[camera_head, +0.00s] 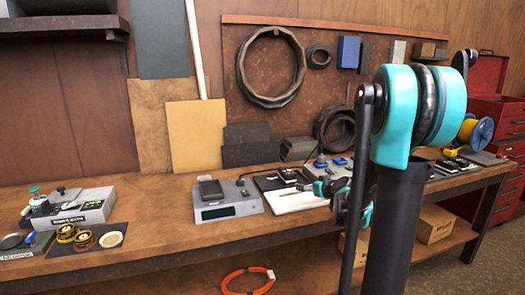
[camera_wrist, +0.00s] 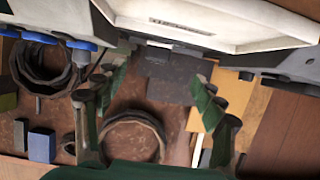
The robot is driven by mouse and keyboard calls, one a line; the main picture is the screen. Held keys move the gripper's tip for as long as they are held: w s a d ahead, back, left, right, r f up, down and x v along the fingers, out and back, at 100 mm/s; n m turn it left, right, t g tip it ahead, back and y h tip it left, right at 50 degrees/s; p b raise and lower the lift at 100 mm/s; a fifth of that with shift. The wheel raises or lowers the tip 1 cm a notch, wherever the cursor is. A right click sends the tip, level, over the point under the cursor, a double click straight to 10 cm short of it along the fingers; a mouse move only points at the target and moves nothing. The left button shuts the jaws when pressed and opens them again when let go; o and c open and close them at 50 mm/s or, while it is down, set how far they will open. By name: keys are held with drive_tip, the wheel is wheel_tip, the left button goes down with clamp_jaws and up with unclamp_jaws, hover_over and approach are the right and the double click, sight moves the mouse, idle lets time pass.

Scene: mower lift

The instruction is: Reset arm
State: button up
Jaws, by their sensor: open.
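My gripper (camera_wrist: 160,80) shows in the wrist view with its two green-padded fingers spread apart. Nothing is between the fingers. Beyond them are dark grey blocks and the brown wall board. A pale, labelled device (camera_wrist: 215,22) fills the top of the wrist view, close to the fingertips; I cannot tell whether they touch it. In the head view, my teal and black arm stands in the right foreground. It hides part of the bench, and my gripper (camera_head: 325,188) shows only partly, low over the bench beside a white board (camera_head: 295,201).
The wooden bench (camera_head: 170,215) carries a grey display unit (camera_head: 225,208), a labelled device (camera_head: 70,211) and a dark mat with small rings at left. A blue-yellow spool (camera_head: 475,131) and red cabinet (camera_head: 490,75) are at right. An orange ring (camera_head: 232,291) lies below.

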drive_tip(key=s+f+m+g+h, duration=0.1)
drive_tip(key=s+f, duration=0.3)
drive_tip(key=s, duration=0.7)
drive_tip(key=s+f+m+g+h, duration=0.1)
drive_tip(key=s+f+g, duration=0.3)
drive_tip(key=s, duration=0.7)
drive_tip(key=s+f+m+g+h, duration=0.1)
drive_tip(key=s+f+g, duration=0.2)
drive_tip(key=s, duration=0.8)
drive_tip(key=shift+s+f+h, duration=0.15)
drive_tip(key=shift+f+h, duration=0.25)
drive_tip(key=shift+f, duration=0.4)
drive_tip(key=shift+a, duration=0.1)
